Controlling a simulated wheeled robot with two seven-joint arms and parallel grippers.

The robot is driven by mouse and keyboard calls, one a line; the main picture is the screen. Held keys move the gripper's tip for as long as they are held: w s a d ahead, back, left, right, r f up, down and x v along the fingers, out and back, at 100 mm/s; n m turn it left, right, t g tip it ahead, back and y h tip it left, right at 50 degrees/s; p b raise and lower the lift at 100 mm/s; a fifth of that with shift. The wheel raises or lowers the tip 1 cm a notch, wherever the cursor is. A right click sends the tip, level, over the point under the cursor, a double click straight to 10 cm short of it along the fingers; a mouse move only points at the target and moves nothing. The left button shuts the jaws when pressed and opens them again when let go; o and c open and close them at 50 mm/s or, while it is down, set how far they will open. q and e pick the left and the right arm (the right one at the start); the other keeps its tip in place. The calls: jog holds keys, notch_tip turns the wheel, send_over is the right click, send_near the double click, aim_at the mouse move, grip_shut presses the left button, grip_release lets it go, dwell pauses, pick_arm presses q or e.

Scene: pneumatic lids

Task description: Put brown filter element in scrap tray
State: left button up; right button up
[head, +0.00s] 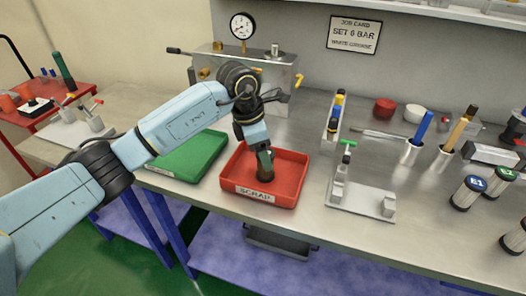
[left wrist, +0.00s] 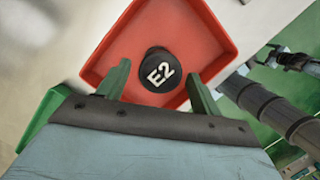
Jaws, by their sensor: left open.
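The red scrap tray (head: 285,196), labelled SCRAP on its front, sits on the bench left of centre. A dark filter element (head: 265,174) stands inside it. In the left wrist view its round black top is marked E2 (left wrist: 160,74), with the red tray floor (left wrist: 190,30) around it. Its side is mostly hidden, so I cannot tell its body colour well. My left gripper (head: 265,155) points down over the tray. Its two green fingers (left wrist: 160,88) are open, one on each side of the element, apparently clear of it. My right gripper is not in view.
A green tray (head: 188,160) lies just left of the scrap tray. A metal box with a gauge (head: 242,26) stands behind. A grey fixture (head: 360,200) is to the right. Filter elements with blue (head: 476,183) and green (head: 507,174) tops stand at the far right.

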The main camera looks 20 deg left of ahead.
pick_arm(q)
jog(key=v, duration=1.1)
jog(key=shift+r, duration=0.1)
